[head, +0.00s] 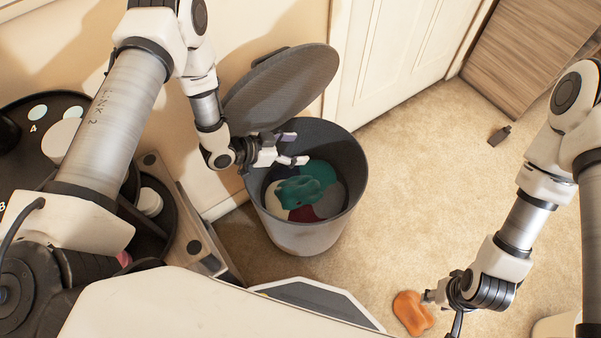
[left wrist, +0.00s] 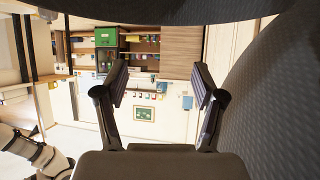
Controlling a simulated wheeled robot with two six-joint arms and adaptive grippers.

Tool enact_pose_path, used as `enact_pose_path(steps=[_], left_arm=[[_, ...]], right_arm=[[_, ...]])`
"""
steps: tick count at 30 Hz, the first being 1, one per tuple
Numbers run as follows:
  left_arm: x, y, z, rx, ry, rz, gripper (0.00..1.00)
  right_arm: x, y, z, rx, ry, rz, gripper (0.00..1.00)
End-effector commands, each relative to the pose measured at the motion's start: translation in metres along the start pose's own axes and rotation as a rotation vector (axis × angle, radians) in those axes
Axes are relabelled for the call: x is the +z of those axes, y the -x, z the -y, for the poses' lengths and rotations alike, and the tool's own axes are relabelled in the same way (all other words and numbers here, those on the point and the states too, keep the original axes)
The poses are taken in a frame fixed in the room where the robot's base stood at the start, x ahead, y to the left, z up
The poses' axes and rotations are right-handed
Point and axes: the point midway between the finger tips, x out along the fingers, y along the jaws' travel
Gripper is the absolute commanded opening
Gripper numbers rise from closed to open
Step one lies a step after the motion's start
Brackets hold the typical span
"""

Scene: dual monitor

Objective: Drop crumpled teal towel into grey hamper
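The grey hamper (head: 300,236) stands open on the carpet, its lid (head: 282,88) tilted back against the wall. Inside lies a crumpled teal towel (head: 298,191), on or among other cloth in green, dark red and pale colours. My left gripper (head: 292,147) is at the hamper's mouth, above the cloth. Its fingers are apart and empty, as the left wrist view shows (left wrist: 160,82). My right gripper (head: 430,297) is low at the lower right, next to an orange crumpled cloth (head: 412,313). Whether its fingers grip that cloth is not clear.
The hamper wall and lid are close around my left gripper. A white door (head: 392,55) and a wooden cabinet (head: 527,50) stand behind. A small dark object (head: 499,135) lies on the carpet. The carpet right of the hamper is mostly clear.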

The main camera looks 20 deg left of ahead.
Motion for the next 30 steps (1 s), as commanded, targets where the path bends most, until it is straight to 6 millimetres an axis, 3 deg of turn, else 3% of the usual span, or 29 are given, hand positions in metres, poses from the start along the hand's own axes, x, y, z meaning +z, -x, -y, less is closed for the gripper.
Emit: enact_pose_path(steps=[7, 18, 30], left_arm=[[0.000, 0.008, 0.000, -0.001, 0.003, 0.001, 0.69], [0.000, 0.071, 0.001, -0.002, 0.003, -0.001, 0.69], [0.000, 0.075, 0.000, 0.000, 0.000, 0.001, 0.69]], right_arm=[[0.000, 0.000, 0.000, 0.000, 0.000, 0.000, 0.40], [0.000, 0.000, 0.000, 0.000, 0.000, 0.000, 0.40], [0.000, 0.000, 0.000, 0.000, 0.000, 0.000, 0.40]])
